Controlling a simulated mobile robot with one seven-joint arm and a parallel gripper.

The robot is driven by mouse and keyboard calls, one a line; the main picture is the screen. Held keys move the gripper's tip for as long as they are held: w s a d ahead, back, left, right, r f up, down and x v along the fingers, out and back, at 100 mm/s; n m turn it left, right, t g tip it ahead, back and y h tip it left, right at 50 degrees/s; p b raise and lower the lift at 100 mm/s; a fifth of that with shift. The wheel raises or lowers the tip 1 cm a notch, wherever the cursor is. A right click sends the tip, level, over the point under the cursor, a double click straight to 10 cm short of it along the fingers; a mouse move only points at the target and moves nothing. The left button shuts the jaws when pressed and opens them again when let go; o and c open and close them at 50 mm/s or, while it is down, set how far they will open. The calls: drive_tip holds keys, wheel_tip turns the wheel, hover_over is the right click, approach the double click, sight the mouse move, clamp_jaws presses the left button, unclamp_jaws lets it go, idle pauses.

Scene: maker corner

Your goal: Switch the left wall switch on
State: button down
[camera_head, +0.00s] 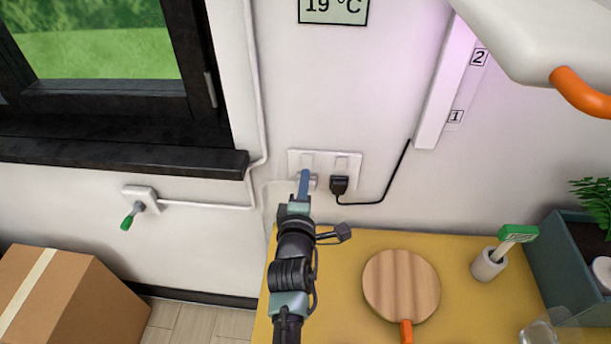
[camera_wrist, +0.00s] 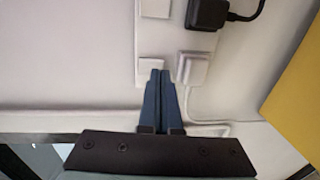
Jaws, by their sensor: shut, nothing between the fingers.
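A white wall plate (camera_head: 325,155) holds two pale square switches side by side above two plugs. The left switch (camera_head: 308,160) also shows in the wrist view (camera_wrist: 151,62); the right switch (camera_head: 342,162) also shows there (camera_wrist: 155,8). I cannot tell their on or off positions. My gripper (camera_head: 304,172) is shut and empty, its blue fingers pointing at the wall. In the wrist view its fingertips (camera_wrist: 160,72) overlap the edge of the left switch. Whether they touch it is unclear. A white plug (camera_wrist: 194,67) sits close beside the fingertips.
A black plug (camera_head: 339,185) with a cord fills the right socket. A green-tipped lever (camera_head: 133,215) sits on the wall at left. A yellow table (camera_head: 350,245) below carries a round wooden board (camera_head: 401,285) and a small holder (camera_head: 488,264). A cardboard box (camera_head: 70,300) stands lower left.

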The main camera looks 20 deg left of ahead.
sight(307, 162)
drive_tip(key=shift+x, duration=0.95)
drive_tip(key=shift+f, duration=0.1)
drive_tip(key=shift+w+f+b, duration=0.15)
drive_tip(key=shift+f+b, duration=0.15)
drive_tip(key=shift+b, duration=0.95)
drive_tip(key=t+b, duration=0.1)
drive_tip(key=b, duration=0.1)
drive_tip(key=shift+w+b, duration=0.1)
drive_tip(key=shift+b, duration=0.25)
drive_tip(key=shift+r+p, duration=0.5)
drive_tip(key=shift+f, duration=0.1)
